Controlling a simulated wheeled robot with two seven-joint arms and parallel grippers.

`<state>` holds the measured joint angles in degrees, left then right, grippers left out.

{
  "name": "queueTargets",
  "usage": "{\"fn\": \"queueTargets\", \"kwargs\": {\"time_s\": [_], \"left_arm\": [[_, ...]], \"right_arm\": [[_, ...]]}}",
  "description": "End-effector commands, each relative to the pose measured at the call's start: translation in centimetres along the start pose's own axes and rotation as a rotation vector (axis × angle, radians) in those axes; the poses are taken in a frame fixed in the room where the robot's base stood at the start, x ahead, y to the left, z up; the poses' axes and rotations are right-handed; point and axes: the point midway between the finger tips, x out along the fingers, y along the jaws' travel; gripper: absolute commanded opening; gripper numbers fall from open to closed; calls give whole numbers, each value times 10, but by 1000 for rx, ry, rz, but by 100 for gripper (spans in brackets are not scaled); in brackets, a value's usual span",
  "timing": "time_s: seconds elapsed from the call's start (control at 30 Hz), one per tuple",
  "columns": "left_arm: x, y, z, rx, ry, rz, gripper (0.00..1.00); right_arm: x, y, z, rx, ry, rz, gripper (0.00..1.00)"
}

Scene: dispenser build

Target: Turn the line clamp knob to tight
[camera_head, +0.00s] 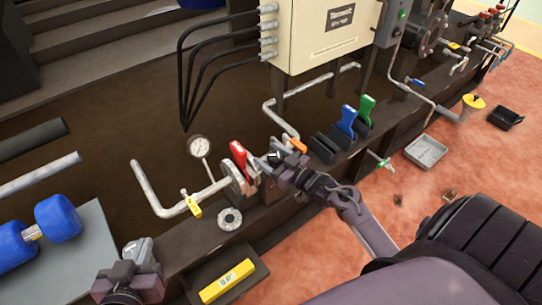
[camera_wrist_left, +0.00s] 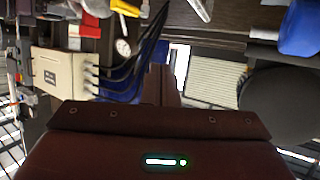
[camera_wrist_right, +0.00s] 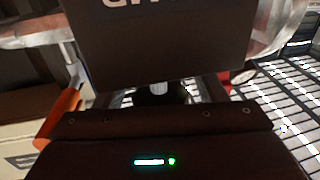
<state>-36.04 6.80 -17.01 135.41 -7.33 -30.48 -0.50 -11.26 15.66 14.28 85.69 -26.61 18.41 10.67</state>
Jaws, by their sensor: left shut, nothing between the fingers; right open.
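A small black knob (camera_head: 274,157), which I take for the line clamp knob, sits on the pipe line right of a red lever (camera_head: 240,160). My right gripper (camera_head: 270,163) is open around or right beside it; the head view does not show clearly whether the fingers touch it. In the right wrist view a pale post (camera_wrist_right: 159,88) with a dark round part stands just ahead of the gripper body, below a dark lettered plate (camera_wrist_right: 155,35). Any tight marking is unreadable. My left gripper (camera_head: 140,250) is shut and empty at the lower left, away from the knob.
An orange lever (camera_head: 298,145) stands close right of my right gripper. Blue (camera_head: 346,120) and green (camera_head: 366,108) levers stand further right. A cream cabinet (camera_head: 310,40) rises behind.

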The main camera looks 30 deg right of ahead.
Motion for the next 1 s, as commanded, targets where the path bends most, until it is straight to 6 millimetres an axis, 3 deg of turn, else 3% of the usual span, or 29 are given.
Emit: {"fn": "queueTargets", "kwargs": {"time_s": [0.07, 0.4, 0.57, 0.77, 1.0], "left_arm": [[0, 0, 0, 0, 0, 0, 0], [0, 0, 0, 0, -2, 0, 0], [-1, 0, 4, -1, -25, 0, 0], [-13, 4, 58, -13, -272, 7, 0], [-45, 8, 121, -25, -595, 15, 0]], "right_arm": [[0, 0, 0, 0, 0, 0, 64], [0, 0, 0, 0, 0, 0, 20], [0, 0, -1, 1, 1, 8, 20], [0, 1, -2, 3, 2, 55, 20], [0, 2, -3, 4, 2, 137, 20]]}}
